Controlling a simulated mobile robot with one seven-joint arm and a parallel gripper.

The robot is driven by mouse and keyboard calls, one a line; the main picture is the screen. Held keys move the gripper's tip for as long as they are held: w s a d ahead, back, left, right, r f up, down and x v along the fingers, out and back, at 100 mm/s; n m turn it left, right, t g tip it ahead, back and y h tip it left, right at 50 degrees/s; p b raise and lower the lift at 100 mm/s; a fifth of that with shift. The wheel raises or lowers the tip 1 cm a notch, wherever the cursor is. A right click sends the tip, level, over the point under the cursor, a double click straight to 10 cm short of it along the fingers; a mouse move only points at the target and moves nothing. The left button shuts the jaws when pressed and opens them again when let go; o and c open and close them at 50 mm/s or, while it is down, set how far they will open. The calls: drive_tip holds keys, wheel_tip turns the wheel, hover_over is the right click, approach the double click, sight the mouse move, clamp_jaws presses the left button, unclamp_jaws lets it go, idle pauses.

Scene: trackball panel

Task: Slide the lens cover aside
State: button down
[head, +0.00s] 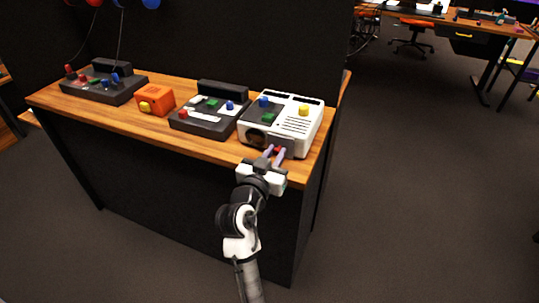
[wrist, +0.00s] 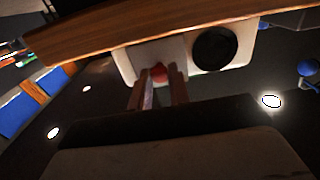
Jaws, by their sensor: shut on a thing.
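The white projector-like box (head: 294,122) stands at the right end of the table, with its front toward my arm. Its grey lens cover (wrist: 150,54) is a flat plate on the front, with a small red knob (wrist: 159,73). The round black lens (wrist: 214,48) shows uncovered beside the plate; it also shows in the head view (head: 256,137), left of the cover. My gripper (head: 274,152) reaches up to the front of the box, and its fingers (wrist: 160,88) are shut on the red knob. The fingers hide part of the knob and cover.
On the wooden table (head: 215,148), left of the box, are a dark button panel (head: 208,128), an orange box (head: 155,99) with a yellow button, and another dark panel (head: 103,87). A dark partition stands behind. The floor to the right is clear.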

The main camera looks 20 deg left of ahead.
drive_tip(key=c, duration=1.3)
unclamp_jaws()
drive_tip(key=s+p, duration=0.1)
drive_tip(key=s, duration=1.3)
drive_tip(key=shift+a+p, duration=0.25)
drive_tip(key=shift+p, duration=0.05)
drive_tip(key=shift+w, duration=0.1)
